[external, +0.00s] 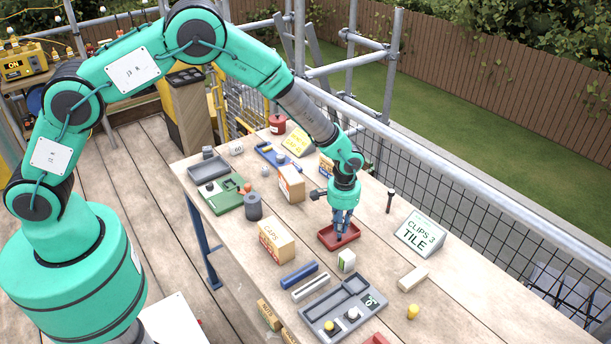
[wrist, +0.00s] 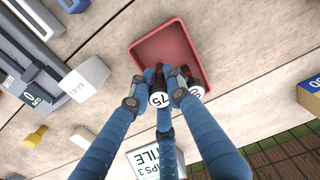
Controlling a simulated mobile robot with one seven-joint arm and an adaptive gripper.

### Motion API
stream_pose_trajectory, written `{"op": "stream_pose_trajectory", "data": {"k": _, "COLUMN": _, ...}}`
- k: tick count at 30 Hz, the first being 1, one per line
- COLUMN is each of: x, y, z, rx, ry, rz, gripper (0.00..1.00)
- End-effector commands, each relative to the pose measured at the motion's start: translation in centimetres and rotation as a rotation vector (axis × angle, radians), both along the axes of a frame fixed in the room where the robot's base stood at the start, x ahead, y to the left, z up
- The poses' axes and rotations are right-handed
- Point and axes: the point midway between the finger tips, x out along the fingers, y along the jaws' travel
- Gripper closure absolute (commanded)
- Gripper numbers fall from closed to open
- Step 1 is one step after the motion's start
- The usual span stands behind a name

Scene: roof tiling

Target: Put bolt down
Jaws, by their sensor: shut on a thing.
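My gripper (external: 341,226) points down over the red tray (external: 325,240) on the workbench. In the wrist view its blue fingers (wrist: 166,78) are closed around a dark bolt (wrist: 159,99) with a white head marked 75. The bolt's lower end is at the red tray (wrist: 150,45), at its near side. I cannot tell whether it touches the tray floor. A second dark bolt with a white head (wrist: 195,86) is beside it at the tray's right side, its label partly hidden by a finger. The far part of the tray is empty.
A white box (external: 346,261) stands close in front of the tray. The CLIPS 3 TILE sign (external: 420,234) and an upright dark bolt (external: 390,200) stand to the right. A CAPS box (external: 276,240) is left, and a grey compartment tray (external: 345,308) is nearer the camera.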

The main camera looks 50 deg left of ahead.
Motion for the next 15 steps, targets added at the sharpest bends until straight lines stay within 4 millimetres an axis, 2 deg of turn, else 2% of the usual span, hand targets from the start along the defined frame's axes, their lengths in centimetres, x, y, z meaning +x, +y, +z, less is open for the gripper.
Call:
{"op": "stream_pose_trajectory", "data": {"k": 2, "x": -0.01, "y": 0.01, "z": -0.29, "rx": 0.000, "ry": 0.000, "rz": 0.000, "gripper": 1.00}}
{"op": "stream_pose_trajectory", "data": {"k": 3, "x": -0.01, "y": 0.01, "z": -0.28, "rx": 0.000, "ry": 0.000, "rz": 0.000, "gripper": 0.80}}
{"op": "stream_pose_trajectory", "data": {"k": 6, "x": -0.01, "y": 0.01, "z": -0.24, "rx": 0.000, "ry": 0.000, "rz": 0.000, "gripper": 0.64}}
{"op": "stream_pose_trajectory", "data": {"k": 15, "x": -0.01, "y": 0.01, "z": -0.19, "rx": 0.000, "ry": 0.000, "rz": 0.000, "gripper": 0.64}}
